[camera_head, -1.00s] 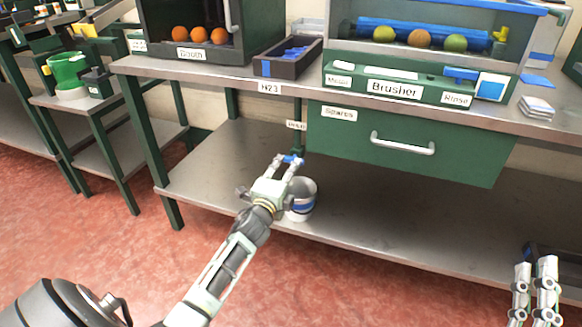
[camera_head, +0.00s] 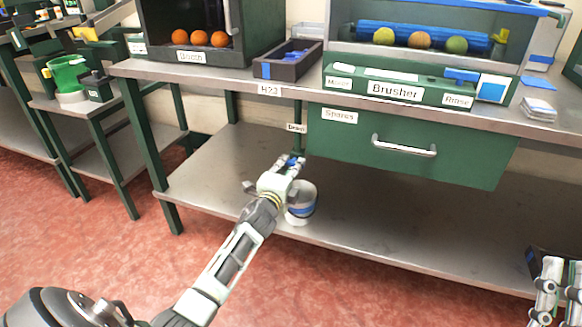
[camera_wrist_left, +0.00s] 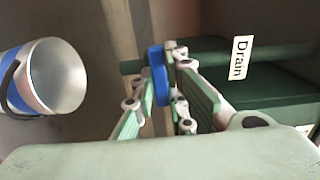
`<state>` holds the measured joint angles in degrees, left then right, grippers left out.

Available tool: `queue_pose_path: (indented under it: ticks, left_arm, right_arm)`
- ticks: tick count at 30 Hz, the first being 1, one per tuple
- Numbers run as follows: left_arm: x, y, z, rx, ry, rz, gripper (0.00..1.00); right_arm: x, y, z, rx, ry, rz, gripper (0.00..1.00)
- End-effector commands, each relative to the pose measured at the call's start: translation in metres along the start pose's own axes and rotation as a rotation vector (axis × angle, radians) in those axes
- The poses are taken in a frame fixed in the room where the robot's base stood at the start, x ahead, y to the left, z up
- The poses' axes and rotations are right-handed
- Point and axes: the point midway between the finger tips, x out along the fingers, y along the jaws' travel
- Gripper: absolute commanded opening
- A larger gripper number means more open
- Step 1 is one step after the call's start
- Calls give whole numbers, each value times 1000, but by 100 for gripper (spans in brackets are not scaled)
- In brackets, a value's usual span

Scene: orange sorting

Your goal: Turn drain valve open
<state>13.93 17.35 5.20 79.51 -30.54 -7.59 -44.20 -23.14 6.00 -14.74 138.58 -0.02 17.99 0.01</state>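The drain valve's blue handle (camera_wrist_left: 157,75) stands upright in the left wrist view, beside the "Drain" label (camera_wrist_left: 240,58). In the head view the handle (camera_head: 291,161) shows only as a small blue patch below the table edge. My left gripper (camera_wrist_left: 160,82) has one finger on each side of the handle, and its fingertips appear closed against it. My left gripper (camera_head: 287,165) also shows in the head view, over the lower shelf. My right gripper (camera_head: 558,285) is at the bottom right corner, partly cut off and away from the valve.
A white and blue bucket (camera_head: 300,205) stands on the lower shelf (camera_head: 365,225), close beside my left gripper. It also shows in the left wrist view (camera_wrist_left: 62,78). A green drawer (camera_head: 400,148) hangs right of the valve. The shelf to the right is mostly bare.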

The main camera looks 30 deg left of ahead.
Motion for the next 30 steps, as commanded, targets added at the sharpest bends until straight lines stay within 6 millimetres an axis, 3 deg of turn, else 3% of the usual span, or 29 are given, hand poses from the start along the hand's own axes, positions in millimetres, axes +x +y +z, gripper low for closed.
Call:
queue_pose_path:
  ticks: [3,16,23,30]
  left_arm:
    - [0,1,0,0,0,1,0]
    - [0,0,0,-36,0,2,0]
    - [0,0,0,-163,-1,3,0]
    - [0,-1,0,-378,-1,3,0]
  right_arm:
    - [0,0,0,0,0,0,0]
    - [1,1,6,-1,-35,1,0]
    - [-2,4,39,-8,-207,9,0]
    - [-22,12,89,-19,-487,23,0]
